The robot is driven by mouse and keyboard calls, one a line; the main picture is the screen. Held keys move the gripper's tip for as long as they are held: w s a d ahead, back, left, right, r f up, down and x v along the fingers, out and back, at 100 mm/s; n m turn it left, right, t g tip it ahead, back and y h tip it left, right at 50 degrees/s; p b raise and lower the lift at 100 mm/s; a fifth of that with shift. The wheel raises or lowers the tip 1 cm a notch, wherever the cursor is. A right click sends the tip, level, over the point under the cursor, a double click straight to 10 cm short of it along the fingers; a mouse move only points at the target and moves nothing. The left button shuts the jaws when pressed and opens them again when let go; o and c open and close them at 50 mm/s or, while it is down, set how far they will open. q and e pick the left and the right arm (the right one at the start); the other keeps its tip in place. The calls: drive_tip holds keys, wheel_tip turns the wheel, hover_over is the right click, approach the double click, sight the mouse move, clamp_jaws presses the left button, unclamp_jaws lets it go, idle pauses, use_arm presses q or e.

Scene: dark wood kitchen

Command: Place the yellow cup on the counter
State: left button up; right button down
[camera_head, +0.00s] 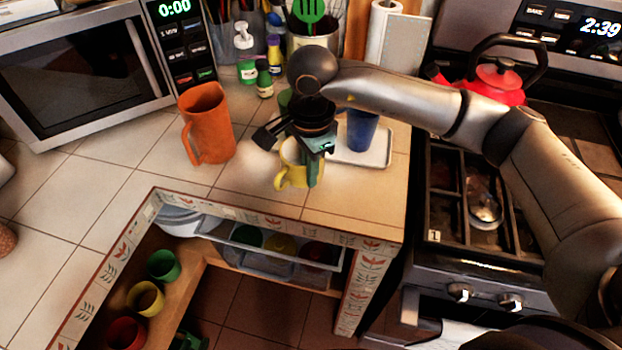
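A yellow cup (291,172) is upright at the counter (245,183), near its front edge, and appears to rest on the tiles. Its handle points to the lower left. My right gripper (292,150) is right over and around it, coming from the right. One finger is in front of the cup's right side; the other spreads out to the left, seemingly apart from the cup. The gripper looks open, and part of the cup's rim is hidden behind it. A second yellow cup (146,299) sits on the shelf below the counter. My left gripper is not in view.
An orange pitcher (207,125) stands left of the yellow cup. A blue cup (362,131) on a white tray (376,158) stands to the right. Bottles (246,55) and a microwave (85,65) are behind. The stove (490,215) is at right.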

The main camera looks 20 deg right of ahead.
drive_tip(key=shift+w+d+f, duration=0.2)
drive_tip(key=shift+w+f, duration=0.05)
drive_tip(key=shift+f, duration=0.1)
wheel_tip(320, 180, down, 2)
drive_tip(key=shift+f+p, duration=0.25)
drive_tip(key=shift+p, duration=0.25)
drive_tip(key=shift+f, duration=0.3)
drive_tip(key=shift+f, duration=0.1)
drive_tip(key=shift+f+b, duration=0.15)
drive_tip(key=shift+b, duration=0.15)
drive_tip(key=c, duration=1.1)
unclamp_jaws()
drive_tip(key=shift+o, duration=0.2)
